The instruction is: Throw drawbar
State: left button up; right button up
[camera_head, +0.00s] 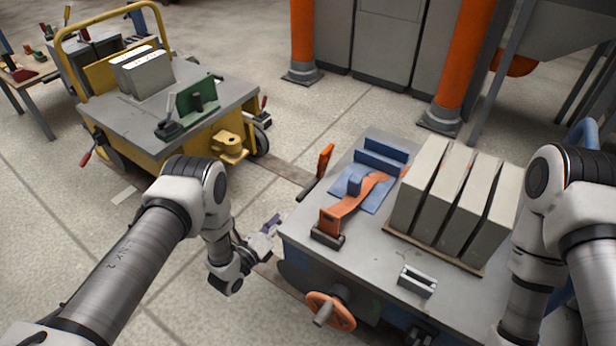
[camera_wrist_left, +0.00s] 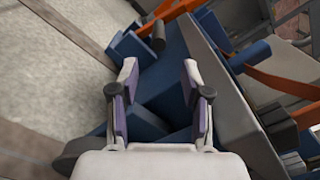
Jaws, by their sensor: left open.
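A dark bar with an upright orange end, which looks like the drawbar (camera_head: 324,163), stands at the left end of the blue cart (camera_head: 300,262). My left gripper (camera_head: 268,226) is open and empty beside the cart's left side, nearer the camera than the bar and apart from it. In the left wrist view, my two purple-padded fingers (camera_wrist_left: 160,72) are spread before the blue cart body (camera_wrist_left: 170,85). A dark cylinder (camera_wrist_left: 158,38) and an orange piece show beyond them; I cannot tell whether these belong to the bar. My right arm shows, but its gripper is not visible.
The blue cart carries several grey slabs (camera_head: 425,190), an orange curved arm (camera_head: 352,204) on a blue plate, and a small metal block (camera_head: 417,281). An orange handwheel (camera_head: 331,311) projects in front. A yellow cart (camera_head: 180,105) stands back left, with free floor between the carts.

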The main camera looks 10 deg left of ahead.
aim_at(304, 194)
pick_arm(q)
jog(key=b+x, duration=0.2)
jog(key=x, duration=0.1)
jog(key=b+x, duration=0.1)
jog(key=x, duration=0.3)
jog(key=b+x, duration=0.2)
jog(key=x, duration=0.2)
jog(key=shift+w+f+b, duration=0.1)
jog(key=shift+f+b, duration=0.15)
jog(key=shift+b, duration=0.05)
jog(key=shift+w+d+r, duration=0.15)
jog(key=shift+w, duration=0.15)
grip_shut()
